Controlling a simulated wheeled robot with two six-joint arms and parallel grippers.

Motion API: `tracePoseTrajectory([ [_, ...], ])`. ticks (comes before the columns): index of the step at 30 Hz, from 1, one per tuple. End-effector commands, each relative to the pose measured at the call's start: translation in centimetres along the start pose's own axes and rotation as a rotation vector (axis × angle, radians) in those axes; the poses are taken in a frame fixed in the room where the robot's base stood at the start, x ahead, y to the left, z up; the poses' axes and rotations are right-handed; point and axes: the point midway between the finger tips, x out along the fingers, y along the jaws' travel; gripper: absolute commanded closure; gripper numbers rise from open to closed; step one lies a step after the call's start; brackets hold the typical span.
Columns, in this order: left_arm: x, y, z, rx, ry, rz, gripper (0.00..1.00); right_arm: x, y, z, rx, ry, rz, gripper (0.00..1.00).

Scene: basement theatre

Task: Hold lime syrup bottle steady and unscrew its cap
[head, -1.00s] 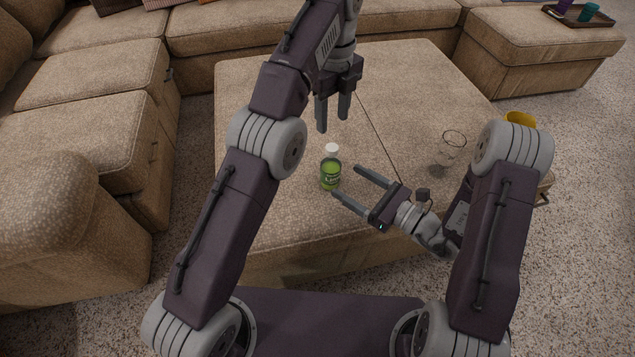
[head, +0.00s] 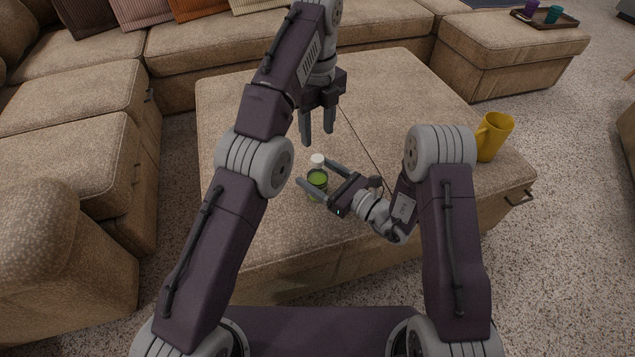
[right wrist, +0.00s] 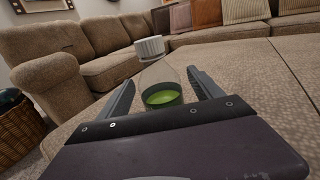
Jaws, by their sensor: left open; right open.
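The lime syrup bottle (head: 317,178) stands upright on the tan ottoman, with green liquid and a white cap (head: 317,160). My right gripper (head: 316,172) is open, with its two fingers on either side of the bottle; one finger partly hides the bottle in the head view. In the right wrist view the bottle (right wrist: 162,88) is between the open fingers, its white cap (right wrist: 149,47) above them. I cannot tell whether the fingers touch it. My left gripper (head: 318,140) is open and empty, pointing down above and just behind the cap.
The ottoman (head: 225,125) has broad free room left of and behind the bottle. A sectional sofa (head: 95,100) runs along the left and back. A tray (head: 540,20) with cups sits far right.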

Motion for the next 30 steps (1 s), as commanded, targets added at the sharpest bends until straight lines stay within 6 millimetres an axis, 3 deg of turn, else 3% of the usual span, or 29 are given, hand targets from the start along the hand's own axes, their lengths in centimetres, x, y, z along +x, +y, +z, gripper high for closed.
tracePoseTrajectory([
  [3,0.00,0.00,0.00,0.000,0.000,0.000,0.52,-0.02,0.00,-0.01,0.000,0.000,0.000,0.25],
  [4,0.00,0.00,0.00,0.000,0.000,0.000,0.52,-0.03,0.00,-0.01,0.000,0.000,0.000,0.30],
  [9,0.00,0.00,0.00,0.000,0.000,0.000,0.52,-0.05,0.00,-0.01,0.000,0.001,0.000,0.78],
  [12,0.00,0.00,0.00,0.000,0.000,0.000,0.52,-0.05,0.00,-0.02,0.000,0.001,0.000,1.00],
  [17,0.00,0.00,0.00,0.032,0.000,0.000,0.52,-0.06,0.01,-0.02,0.000,0.001,0.001,1.00],
  [24,-0.01,0.00,0.00,0.358,0.000,0.000,0.52,-0.06,0.01,-0.02,-0.001,0.001,0.001,1.00],
  [30,0.07,-0.03,0.01,0.396,0.000,0.000,0.52,-0.06,0.01,-0.02,-0.001,0.001,0.001,1.00],
])
